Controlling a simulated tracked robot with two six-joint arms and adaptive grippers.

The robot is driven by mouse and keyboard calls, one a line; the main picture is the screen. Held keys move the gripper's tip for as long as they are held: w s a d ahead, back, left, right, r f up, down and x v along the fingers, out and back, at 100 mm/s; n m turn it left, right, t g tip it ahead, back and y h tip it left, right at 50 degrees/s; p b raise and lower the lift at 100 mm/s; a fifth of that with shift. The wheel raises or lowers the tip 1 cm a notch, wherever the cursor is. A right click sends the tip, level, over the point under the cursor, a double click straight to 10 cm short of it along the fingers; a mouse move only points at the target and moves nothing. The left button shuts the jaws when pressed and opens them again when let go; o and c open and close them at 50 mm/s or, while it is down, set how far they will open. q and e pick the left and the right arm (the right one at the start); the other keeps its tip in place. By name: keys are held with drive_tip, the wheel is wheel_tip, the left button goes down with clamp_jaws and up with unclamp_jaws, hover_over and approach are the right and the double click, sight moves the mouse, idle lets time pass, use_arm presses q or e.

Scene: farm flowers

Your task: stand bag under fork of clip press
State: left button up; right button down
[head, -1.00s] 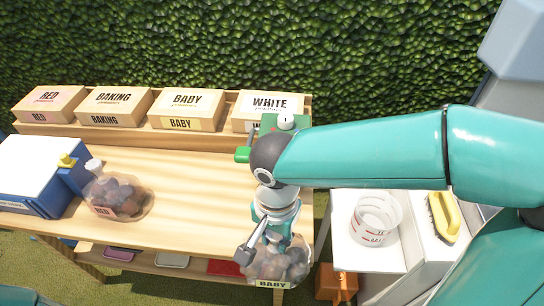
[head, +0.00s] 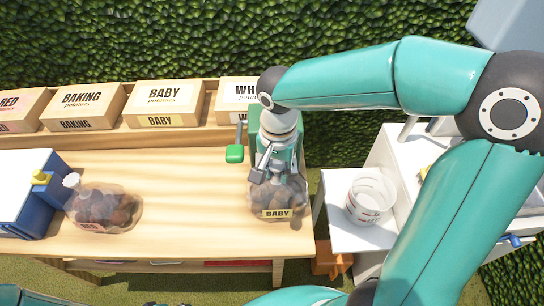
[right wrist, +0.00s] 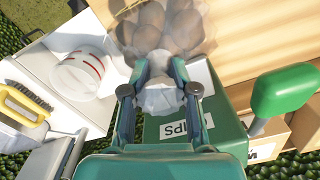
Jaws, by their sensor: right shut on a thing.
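My right gripper (head: 268,172) is shut on the gathered neck of a clear bag of potatoes labelled BABY (head: 276,212). The bag hangs upright below the fingers at the table's right end; I cannot tell whether its bottom touches the wood. In the right wrist view the neck (right wrist: 160,100) sits between the fingertips, with potatoes beyond. The green clip press (right wrist: 200,128) with a CLIPS label stands close beside the gripper. Its green lever handle (head: 235,153) sticks out to the left. My arm and gripper mostly hide the press in the head view; its fork is hidden.
A second bag of potatoes (head: 105,208) lies at the left beside a blue-and-white machine (head: 35,195) with a yellow knob. Labelled boxes (head: 165,103) line the back shelf. A clear measuring tub (head: 370,197) stands on the white side stand. The middle of the table (head: 190,190) is clear.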

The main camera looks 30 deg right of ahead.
drive_tip(key=shift+w+d, duration=0.45)
drive_tip(key=shift+w, duration=0.25)
drive_tip(key=shift+s+d+f, duration=0.1)
use_arm(q)
drive_tip(key=shift+w+d+r, duration=0.1)
drive_tip(key=shift+w, duration=0.3)
use_arm(e)
drive_tip(key=shift+f, duration=0.15)
drive_tip(key=c, duration=0.9)
unclamp_jaws()
